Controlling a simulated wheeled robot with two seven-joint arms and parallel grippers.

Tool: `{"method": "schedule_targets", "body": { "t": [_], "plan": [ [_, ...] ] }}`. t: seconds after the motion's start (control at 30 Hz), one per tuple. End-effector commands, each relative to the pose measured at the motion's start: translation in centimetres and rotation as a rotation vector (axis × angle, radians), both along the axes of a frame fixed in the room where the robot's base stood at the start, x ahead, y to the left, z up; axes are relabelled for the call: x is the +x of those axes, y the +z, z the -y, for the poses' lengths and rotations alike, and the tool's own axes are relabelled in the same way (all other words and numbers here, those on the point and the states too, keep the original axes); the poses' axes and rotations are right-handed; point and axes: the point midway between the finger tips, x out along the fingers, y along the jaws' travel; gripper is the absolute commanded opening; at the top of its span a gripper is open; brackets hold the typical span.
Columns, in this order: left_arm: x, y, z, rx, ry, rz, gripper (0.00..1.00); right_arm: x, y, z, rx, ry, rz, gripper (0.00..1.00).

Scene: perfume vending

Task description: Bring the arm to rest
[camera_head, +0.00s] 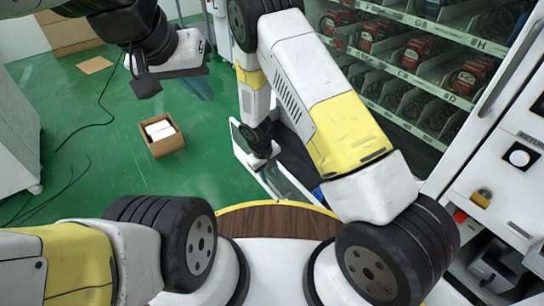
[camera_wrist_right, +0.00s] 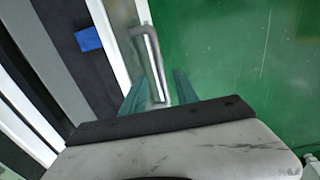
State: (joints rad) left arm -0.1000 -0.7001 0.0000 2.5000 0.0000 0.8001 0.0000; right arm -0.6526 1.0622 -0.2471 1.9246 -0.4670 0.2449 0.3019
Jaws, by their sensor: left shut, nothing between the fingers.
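My left gripper (camera_head: 146,88) hangs at the upper left of the head view, dark and shut with nothing in it, over the green floor. My right arm reaches forward across the middle. My right gripper (camera_wrist_right: 160,92) shows two teal fingers with a gap between them in the right wrist view. A grey bar handle (camera_wrist_right: 151,60) on a white-edged panel lies beyond and between these fingers; I cannot tell whether they touch it. In the head view the right fingertips are largely hidden near the white-framed panel (camera_head: 240,148).
An open cardboard box (camera_head: 162,136) with white contents sits on the green floor (camera_head: 100,170). Dark cables lie on the left. A round wooden top (camera_head: 278,222) is close in front.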

Motion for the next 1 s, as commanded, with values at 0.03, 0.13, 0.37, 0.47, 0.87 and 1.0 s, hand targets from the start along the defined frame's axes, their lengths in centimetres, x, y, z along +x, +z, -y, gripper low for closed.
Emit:
{"method": "schedule_targets", "body": {
  "t": [0.03, 0.13, 0.37, 0.47, 0.87, 1.0],
  "plan": [
    [0.0, 0.0, 0.0, 0.0, 0.0, 0.0, 0.0, 0.0, 0.8, -0.2, 0.001, -0.001, 0.002, 0.36],
    [0.0, 0.0, 0.0, 0.0, 0.0, 0.0, 0.0, -0.2, 1.8, -0.3, 0.0, -0.001, 0.0, 0.36],
    [0.0, 0.0, 0.0, 0.0, 0.0, 0.0, 0.0, -0.3, 2.3, -0.4, -0.001, 0.0, -0.001, 0.36],
    [0.0, 0.0, 0.0, 0.0, 0.0, 0.0, 0.0, -0.3, 2.3, -0.4, -0.001, 0.0, -0.001, 0.36],
    [0.0, 0.0, 0.0, 0.0, 0.0, 0.0, 0.0, 0.4, 5.0, 0.0, 0.026, -0.036, 0.014, 0.36],
    [0.0, 0.0, 0.0, 0.0, 0.0, 0.0, 0.0, 1.3, 11.1, 1.4, 0.085, -0.116, 0.045, 0.36]
  ]
}}
